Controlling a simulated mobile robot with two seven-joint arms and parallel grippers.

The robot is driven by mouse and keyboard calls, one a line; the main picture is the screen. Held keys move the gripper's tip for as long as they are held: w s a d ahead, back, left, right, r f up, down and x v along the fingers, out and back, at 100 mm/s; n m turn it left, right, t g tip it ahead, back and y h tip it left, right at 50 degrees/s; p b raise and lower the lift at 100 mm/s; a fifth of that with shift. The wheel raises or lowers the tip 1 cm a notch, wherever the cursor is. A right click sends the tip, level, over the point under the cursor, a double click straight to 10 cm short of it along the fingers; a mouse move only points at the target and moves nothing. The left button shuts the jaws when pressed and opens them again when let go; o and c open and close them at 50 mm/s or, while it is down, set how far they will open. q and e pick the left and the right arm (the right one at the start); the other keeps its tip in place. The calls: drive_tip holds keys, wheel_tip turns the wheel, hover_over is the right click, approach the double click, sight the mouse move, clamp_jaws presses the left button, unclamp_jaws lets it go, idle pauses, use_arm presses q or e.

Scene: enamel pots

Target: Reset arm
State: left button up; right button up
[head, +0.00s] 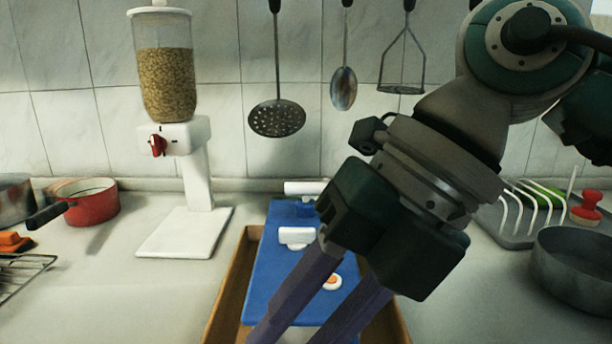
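My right gripper (302,332) comes in from the upper right and reaches down and left across the middle of the view. Its two long purple-grey fingers stand apart, with a gap showing between them. The fingertips run out of the bottom edge, so their ends are hidden. I see nothing held between the visible parts of the fingers. The fingers pass in front of a blue board (268,262) in a brown wooden tray (236,284). My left gripper is not in view.
A grain dispenser (196,175) and a red saucepan (93,205) stand left. A wire rack (22,275) lies at the left edge. A dish rack (515,225), a red-handled item (587,208) and a grey pan (575,270) stand right. Utensils hang behind. The left front counter is clear.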

drive_tip(key=s+a+r+m+t+y, duration=0.1)
drive_tip(key=s+a+r+m+y, duration=0.15)
drive_tip(key=a+r+y, duration=0.95)
drive_tip(key=w+d+r+m+t+y, duration=0.1)
drive_tip(key=w+d+r+m+t, duration=0.5)
drive_tip(key=r+m+t, duration=0.4)
drive_tip(key=w+d+f+m+t+h, duration=0.2)
drive_tip(key=d+f+m+t+h, duration=0.3)
drive_tip(key=d+m+h, duration=0.35)
drive_tip(key=w+d+f+m+t+h, duration=0.3)
drive_tip(key=d+f+m+t+h, duration=0.1)
drive_tip(key=d+m+h, duration=0.5)
drive_tip(key=s+d+f+m+g+h, duration=0.1)
drive_tip(key=s+d+f+m+g, duration=0.15)
drive_tip(key=f, duration=0.35)
drive_tip(key=s+d+f+m+g+h, duration=0.2)
drive_tip(key=s+d+f+g, duration=0.15)
drive_tip(key=f, duration=0.25)
drive_tip(key=s+d+f+m+g+y+p, duration=0.1)
drive_tip(key=s+f+g, duration=0.4)
drive_tip(key=s, duration=0.4)
drive_tip(key=s+f+g+p, duration=0.1)
drive_tip(key=s+f+g, duration=0.4)
drive_tip(key=s, duration=0.4)
wheel_tip(320, 180, up, 48)
drive_tip(key=p, duration=4.8)
drive_tip(key=shift+w+r, duration=0.25)
drive_tip(key=shift+w, duration=0.2)
